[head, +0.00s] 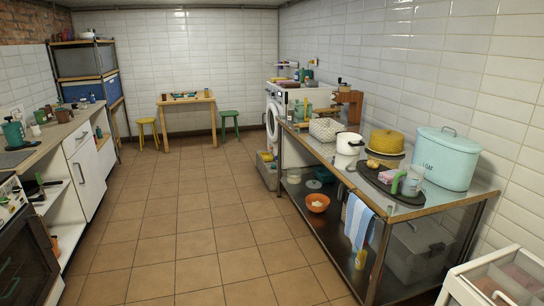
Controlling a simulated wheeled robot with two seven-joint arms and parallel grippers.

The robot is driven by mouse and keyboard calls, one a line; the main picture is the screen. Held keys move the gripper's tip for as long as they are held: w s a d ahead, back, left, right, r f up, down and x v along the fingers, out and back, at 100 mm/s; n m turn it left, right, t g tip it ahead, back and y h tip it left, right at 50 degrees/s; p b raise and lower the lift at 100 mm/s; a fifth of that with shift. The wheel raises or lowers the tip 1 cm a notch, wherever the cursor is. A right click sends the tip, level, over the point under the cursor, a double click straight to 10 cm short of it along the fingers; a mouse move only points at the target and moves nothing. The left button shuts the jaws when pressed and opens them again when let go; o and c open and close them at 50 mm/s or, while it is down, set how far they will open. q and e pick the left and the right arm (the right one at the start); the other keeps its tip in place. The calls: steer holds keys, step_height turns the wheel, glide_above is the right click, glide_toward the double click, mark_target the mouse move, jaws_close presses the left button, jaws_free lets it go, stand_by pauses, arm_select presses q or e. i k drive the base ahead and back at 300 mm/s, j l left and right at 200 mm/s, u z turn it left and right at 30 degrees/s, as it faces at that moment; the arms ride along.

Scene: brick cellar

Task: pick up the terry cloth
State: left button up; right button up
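A light blue and white cloth (358,222), which looks like the terry cloth, hangs over the front edge of the long metal-topped table (315,153) on the right. It hangs down in front of the lower shelf, below a dark oval tray (372,186). Neither of my grippers is in view.
The table holds a mint bread bin (446,157), a yellow woven cover (387,141), a white pot (349,144) and a basket (326,129). An orange bowl (317,203) sits on the lower shelf. A white-framed unit (500,285) stands front right. The tiled floor (200,215) is clear.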

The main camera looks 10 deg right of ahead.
mark_target(386, 177)
steer(key=i+j+z, duration=0.1)
steer(key=i+z, duration=0.35)
steer(key=i+j+z, duration=0.2)
steer(key=i+z, duration=0.2)
steer(key=i+j+z, duration=0.3)
steer(key=z, duration=0.15)
steer(key=i+j+z, duration=0.4)
steer(key=k+j, duration=0.05)
steer(key=k, duration=0.05)
